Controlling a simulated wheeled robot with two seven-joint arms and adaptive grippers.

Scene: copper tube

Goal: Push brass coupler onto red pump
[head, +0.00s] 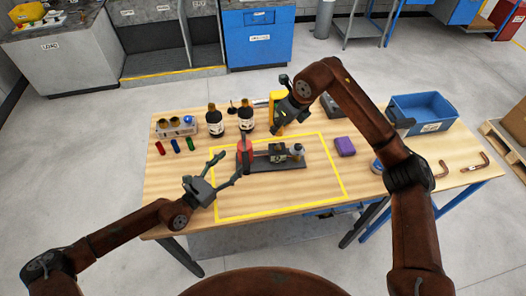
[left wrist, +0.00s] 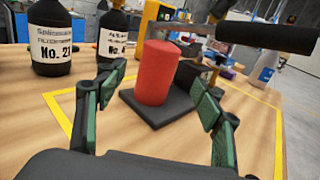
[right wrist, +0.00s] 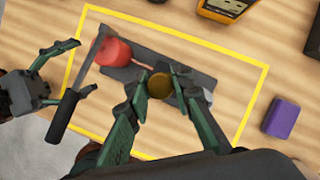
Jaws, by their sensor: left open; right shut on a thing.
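The red pump (head: 241,150) stands upright on a dark base plate (head: 285,166); it also shows in the left wrist view (left wrist: 157,72). A lever with a black grip (left wrist: 265,38) reaches out from above the pump. In the right wrist view, my right gripper (right wrist: 161,84) is shut on the round brass coupler (right wrist: 159,86), over the base plate to the right of the pump (right wrist: 114,52). My left gripper (head: 230,168) is open and empty, left of the pump, with its fingers pointing towards it. The coupler's lower part is hidden.
Yellow tape marks a rectangle (head: 335,165) around the base plate. Dark bottles (head: 215,121) and a yellow meter (head: 277,100) stand behind. A purple block (head: 344,146) and a blue bin (head: 424,108) are to the right. The front of the taped area is clear.

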